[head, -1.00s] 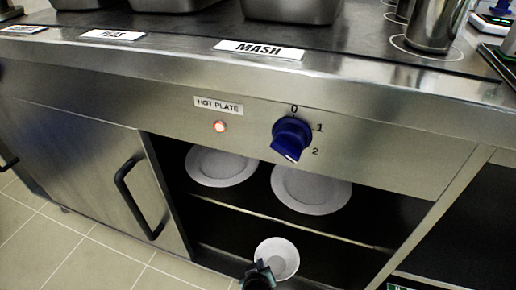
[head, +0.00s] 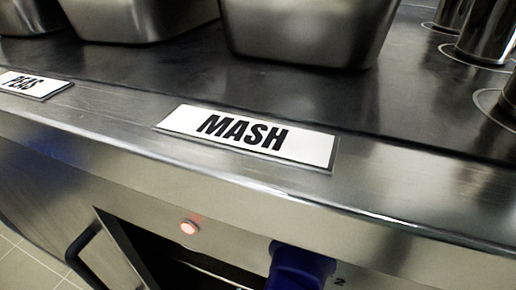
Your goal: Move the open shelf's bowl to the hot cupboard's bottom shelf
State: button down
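The hot cupboard's front (head: 130,200) fills the lower part of the head view. Only a dark strip of its opening (head: 165,262) shows at the bottom edge, so its shelves are out of view. The bowl is not in view now, and neither is my gripper.
The steel counter edge (head: 390,210) with a MASH label (head: 245,138) and a PEAS label (head: 33,84) crosses the view. Steel pans (head: 305,30) stand behind it. Below are a red lamp (head: 189,227), a blue knob (head: 300,268) and a black door handle (head: 85,250).

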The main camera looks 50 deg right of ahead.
jog(key=shift+f, duration=0.5)
jog(key=shift+r, duration=0.25)
jog(key=shift+a+f, duration=0.1)
jog(key=shift+f, duration=0.1)
jog(key=c, duration=1)
grip_release()
jog(key=shift+s, duration=0.1)
jog(key=shift+o, duration=0.2)
jog(key=shift+r, duration=0.1)
